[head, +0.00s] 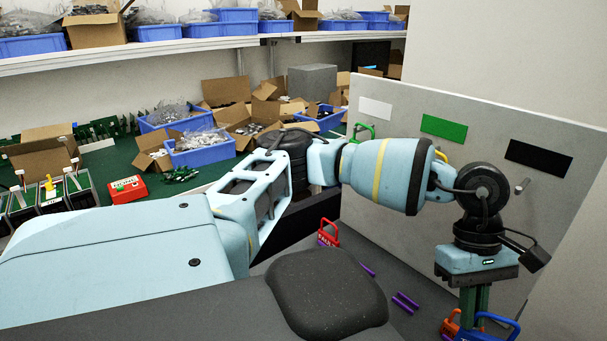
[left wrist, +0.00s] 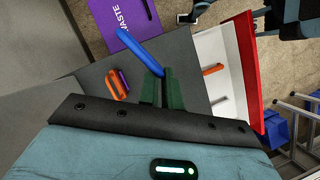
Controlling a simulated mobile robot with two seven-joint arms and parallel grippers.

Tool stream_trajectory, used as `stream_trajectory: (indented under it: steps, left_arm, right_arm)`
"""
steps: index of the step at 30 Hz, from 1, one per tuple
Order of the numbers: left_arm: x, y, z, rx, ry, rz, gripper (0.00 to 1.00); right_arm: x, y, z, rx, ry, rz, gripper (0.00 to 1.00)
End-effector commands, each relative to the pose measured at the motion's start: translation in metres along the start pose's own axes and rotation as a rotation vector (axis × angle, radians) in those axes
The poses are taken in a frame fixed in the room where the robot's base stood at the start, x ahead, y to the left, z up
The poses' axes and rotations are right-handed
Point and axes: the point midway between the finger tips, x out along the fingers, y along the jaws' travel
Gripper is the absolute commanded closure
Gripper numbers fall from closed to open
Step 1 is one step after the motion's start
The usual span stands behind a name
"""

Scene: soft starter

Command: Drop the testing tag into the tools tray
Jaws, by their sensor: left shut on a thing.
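My left gripper (head: 478,300) points down at the lower right of the head view, shut on a blue tag (head: 499,324). In the left wrist view the green fingers (left wrist: 162,88) hold this blue tag (left wrist: 138,50) at their tips. No lettering on it is readable, so its colour alone marks it as the likely testing tag. A white tray with a red rim (left wrist: 245,60) lies right of the fingers in the left wrist view; it seems to be the tools tray. An orange-handled tool (left wrist: 213,70) and a grey one lie in it. The right gripper is not in view.
An orange tag (left wrist: 115,84) lies on the grey surface left of the fingers. A purple WASTE container (left wrist: 122,22) stands beyond. A red tag (head: 328,232) and purple pegs (head: 405,302) lie on the grey top. A grey panel (head: 475,165) rises behind my gripper.

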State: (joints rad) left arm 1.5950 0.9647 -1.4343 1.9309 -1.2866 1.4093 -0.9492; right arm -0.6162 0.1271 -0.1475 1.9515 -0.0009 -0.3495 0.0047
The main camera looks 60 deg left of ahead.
Motion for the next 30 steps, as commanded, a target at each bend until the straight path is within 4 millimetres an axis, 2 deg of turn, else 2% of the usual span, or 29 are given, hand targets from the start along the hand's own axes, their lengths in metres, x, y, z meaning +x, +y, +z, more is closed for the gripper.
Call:
stream_trajectory:
  steps: [18, 24, 30]
  left_arm:
    - [0.055, -0.011, -0.026, 0.954, 0.004, -0.398, 1.00]
    - [0.065, -0.015, -0.032, 1.119, 0.004, -0.464, 1.00]
    - [0.067, -0.015, -0.033, 1.155, 0.003, -0.477, 1.00]
  right_arm:
    - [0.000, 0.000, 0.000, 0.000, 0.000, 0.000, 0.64]
    - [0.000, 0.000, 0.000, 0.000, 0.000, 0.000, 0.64]
    - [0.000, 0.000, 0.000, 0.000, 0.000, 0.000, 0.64]
